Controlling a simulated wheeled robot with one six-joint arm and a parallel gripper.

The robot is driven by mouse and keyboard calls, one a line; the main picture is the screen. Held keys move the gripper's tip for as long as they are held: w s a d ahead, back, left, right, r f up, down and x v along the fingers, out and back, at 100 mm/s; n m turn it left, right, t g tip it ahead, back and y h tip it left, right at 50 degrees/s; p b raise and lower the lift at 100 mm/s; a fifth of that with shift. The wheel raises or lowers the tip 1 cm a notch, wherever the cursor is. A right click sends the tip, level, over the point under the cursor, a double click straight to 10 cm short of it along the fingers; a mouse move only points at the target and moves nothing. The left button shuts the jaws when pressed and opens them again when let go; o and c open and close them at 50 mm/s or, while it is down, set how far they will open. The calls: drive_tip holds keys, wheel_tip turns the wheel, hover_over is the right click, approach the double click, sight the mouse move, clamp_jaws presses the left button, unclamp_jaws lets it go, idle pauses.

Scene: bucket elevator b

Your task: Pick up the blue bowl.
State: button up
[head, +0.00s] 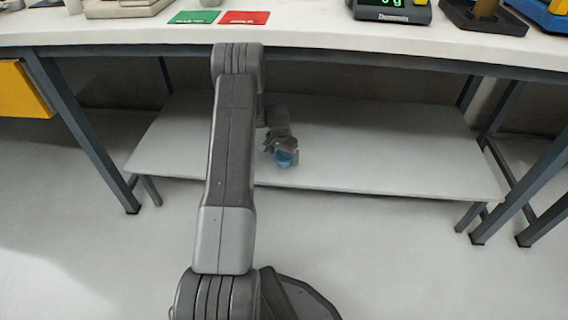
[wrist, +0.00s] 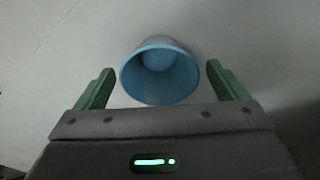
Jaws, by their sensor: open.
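The blue bowl (head: 286,159) is on the low shelf (head: 380,180) under the workbench, near the shelf's front edge, partly hidden by my gripper in the head view. In the wrist view the blue bowl (wrist: 160,74) shows its round rim and its inside, which looks empty. My gripper (wrist: 162,85) is open, with one green finger to the left of the bowl and one to the right. A gap shows between each finger and the bowl. In the head view my gripper (head: 281,148) is at the bowl.
The white workbench top (head: 330,38) is above the shelf, with a green card (head: 194,17), a red card (head: 243,17) and a scale-like device (head: 391,10) on it. Dark table legs (head: 85,135) stand at the sides. The rest of the shelf looks clear.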

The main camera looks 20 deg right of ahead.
wheel_tip(320, 180, down, 2)
drive_tip(key=shift+d, duration=0.15)
drive_tip(key=shift+r, duration=0.1)
drive_tip(key=c, duration=1)
drive_tip(key=shift+c, duration=0.4)
drive_tip(key=shift+r, duration=0.1)
